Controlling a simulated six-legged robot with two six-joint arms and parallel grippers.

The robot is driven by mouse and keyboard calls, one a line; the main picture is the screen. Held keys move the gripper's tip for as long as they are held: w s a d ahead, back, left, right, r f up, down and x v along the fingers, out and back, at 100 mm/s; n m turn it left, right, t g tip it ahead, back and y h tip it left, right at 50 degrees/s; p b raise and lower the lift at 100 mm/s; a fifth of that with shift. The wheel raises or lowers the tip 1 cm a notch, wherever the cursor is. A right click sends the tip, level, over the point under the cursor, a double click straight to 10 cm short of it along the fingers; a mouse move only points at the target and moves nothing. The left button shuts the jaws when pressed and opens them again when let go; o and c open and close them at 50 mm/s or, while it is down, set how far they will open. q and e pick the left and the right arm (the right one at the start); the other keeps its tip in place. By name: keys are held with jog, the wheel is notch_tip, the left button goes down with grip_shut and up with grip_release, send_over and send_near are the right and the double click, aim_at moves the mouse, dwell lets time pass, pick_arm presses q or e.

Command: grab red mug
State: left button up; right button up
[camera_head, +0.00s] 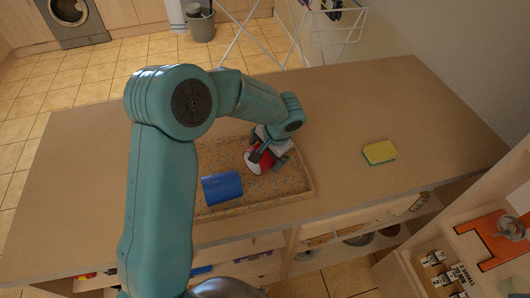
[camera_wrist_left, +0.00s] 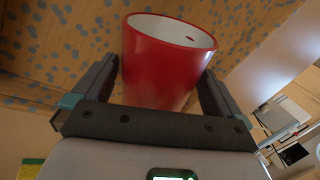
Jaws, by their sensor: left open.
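The red mug (camera_head: 267,163) has a white inside and lies tilted in the speckled tray (camera_head: 305,178), partly hidden by my left gripper in the head view. My left gripper (camera_head: 264,151) is over the mug, coming from the far side. In the left wrist view the red mug (camera_wrist_left: 165,62) stands between the two dark fingers (camera_wrist_left: 158,82) of my open gripper, its white opening facing up in the picture. I see no handle clearly. I cannot tell whether the fingers touch the mug. My right gripper is not in view.
A blue cylinder-shaped mug (camera_head: 222,188) lies in the same tray, left of the red one. A yellow and green sponge (camera_head: 379,153) lies on the table (camera_head: 400,95) to the right. The table around the sponge is clear. A drying rack stands behind the table.

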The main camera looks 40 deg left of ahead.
pick_arm(q)
jog(key=shift+s+r, duration=0.1)
jog(key=shift+c, duration=0.3)
jog(key=shift+d, duration=0.1)
jog(key=c, duration=1.1)
jog(key=shift+o, duration=0.2)
jog(key=shift+r, duration=0.15)
